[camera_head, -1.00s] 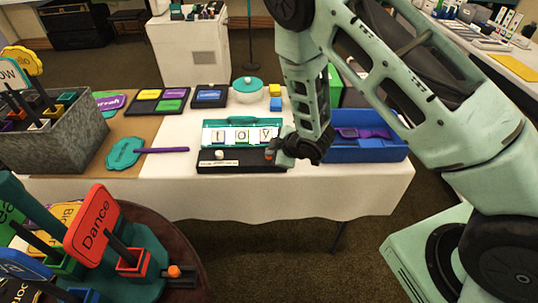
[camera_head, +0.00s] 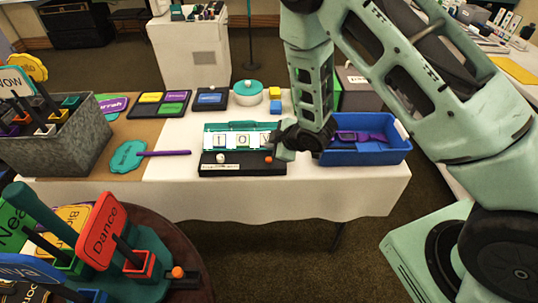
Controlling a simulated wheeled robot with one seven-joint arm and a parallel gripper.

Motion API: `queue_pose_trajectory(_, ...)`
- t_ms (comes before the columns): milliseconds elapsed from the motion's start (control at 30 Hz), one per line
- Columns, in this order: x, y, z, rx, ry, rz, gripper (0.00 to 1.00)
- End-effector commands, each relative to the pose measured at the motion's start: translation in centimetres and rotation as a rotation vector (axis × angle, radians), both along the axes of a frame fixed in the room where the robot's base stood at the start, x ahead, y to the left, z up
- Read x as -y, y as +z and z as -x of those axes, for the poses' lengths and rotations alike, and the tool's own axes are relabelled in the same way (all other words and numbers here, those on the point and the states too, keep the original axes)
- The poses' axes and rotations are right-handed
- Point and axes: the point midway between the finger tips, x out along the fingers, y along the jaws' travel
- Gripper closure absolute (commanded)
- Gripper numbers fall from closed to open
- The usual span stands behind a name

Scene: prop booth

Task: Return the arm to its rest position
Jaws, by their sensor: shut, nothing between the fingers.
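My arm, pale green with dark joints, reaches in from the right and hangs down over the white-clothed table (camera_head: 300,195). My gripper (camera_head: 281,149) is shut and empty. It is small and dark in this view, at the right end of the teal and black letter device (camera_head: 222,170), in front of its panel. Whether it touches the device I cannot tell. The panel shows white letter tiles, the last partly hidden by my gripper. An orange knob (camera_head: 268,160) and a white knob (camera_head: 221,157) sit on the device's black base.
A blue bin (camera_head: 365,155) with purple items stands right of my gripper. Yellow and blue blocks (camera_head: 275,93) and a teal-lidded bowl (camera_head: 247,93) stand behind. A teal paddle sign (camera_head: 128,156) lies left. A round table with signs (camera_head: 100,230) fills the front left.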

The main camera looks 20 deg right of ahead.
Motion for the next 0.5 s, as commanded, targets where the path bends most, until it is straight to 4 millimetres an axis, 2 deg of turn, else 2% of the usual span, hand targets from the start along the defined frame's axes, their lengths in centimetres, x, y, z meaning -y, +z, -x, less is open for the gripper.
queue_pose_trajectory(33, 0.0, 0.9, 0.0, 0.001, 0.000, -0.001, 1.00)
queue_pose_trajectory(200, 0.0, 2.2, 0.0, 0.000, -0.001, 0.001, 1.00)
queue_pose_trajectory(500, 0.0, 2.2, 0.0, 0.000, -0.001, 0.001, 1.00)
